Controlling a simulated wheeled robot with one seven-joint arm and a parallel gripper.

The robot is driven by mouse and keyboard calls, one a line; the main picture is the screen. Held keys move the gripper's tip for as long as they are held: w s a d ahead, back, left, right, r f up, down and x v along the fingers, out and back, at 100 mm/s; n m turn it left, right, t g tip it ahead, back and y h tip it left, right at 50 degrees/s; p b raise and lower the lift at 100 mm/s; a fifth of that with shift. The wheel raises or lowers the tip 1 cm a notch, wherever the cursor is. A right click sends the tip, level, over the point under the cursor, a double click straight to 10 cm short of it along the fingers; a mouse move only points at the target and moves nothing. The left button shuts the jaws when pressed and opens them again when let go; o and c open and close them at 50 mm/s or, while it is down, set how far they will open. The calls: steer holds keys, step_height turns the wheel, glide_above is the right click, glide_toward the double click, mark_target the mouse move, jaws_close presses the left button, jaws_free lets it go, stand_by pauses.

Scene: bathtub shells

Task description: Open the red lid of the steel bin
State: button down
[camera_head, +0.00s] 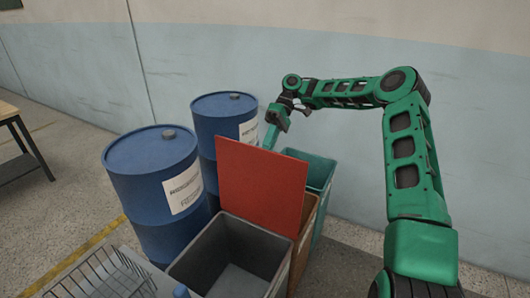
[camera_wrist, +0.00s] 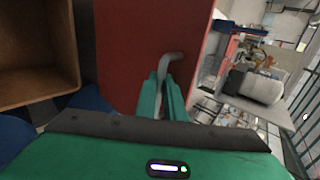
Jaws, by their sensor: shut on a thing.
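The red lid (camera_head: 262,185) stands raised, nearly upright, at the back edge of the grey steel bin (camera_head: 205,246). The bin's dark, empty-looking inside shows from above. My gripper (camera_head: 269,134) is at the lid's top edge, on its far side. In the wrist view, the green fingers (camera_wrist: 162,97) are closed on a bent grey handle (camera_wrist: 171,60) on the red lid (camera_wrist: 125,45). The handle is hidden in the head view.
Two blue drums (camera_head: 155,180) (camera_head: 222,110) stand to the left, close to the lid. A brown bin (camera_head: 304,228) and a green bin (camera_head: 322,172) stand right of the steel bin. A wire basket (camera_head: 95,275) is at the front left. The wall is behind.

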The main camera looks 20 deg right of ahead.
steer(key=shift+s+a+f, duration=0.1)
steer(key=shift+a+f, duration=0.1)
steer(key=shift+f, duration=0.1)
steer(key=c, duration=1.8)
jaws_free()
steer(key=shift+a, duration=0.1)
steer(key=shift+c, duration=0.2)
steer(key=shift+a+r, duration=0.1)
steer(key=shift+w+r, duration=0.25)
steer(key=shift+r, duration=0.4)
step_height(320, 180, up, 3)
steer(key=shift+f, duration=0.15)
steer(key=s+a+r, duration=0.6)
steer(key=a, duration=0.3)
steer(key=shift+a+r, duration=0.3)
steer(key=shift+r, duration=0.1)
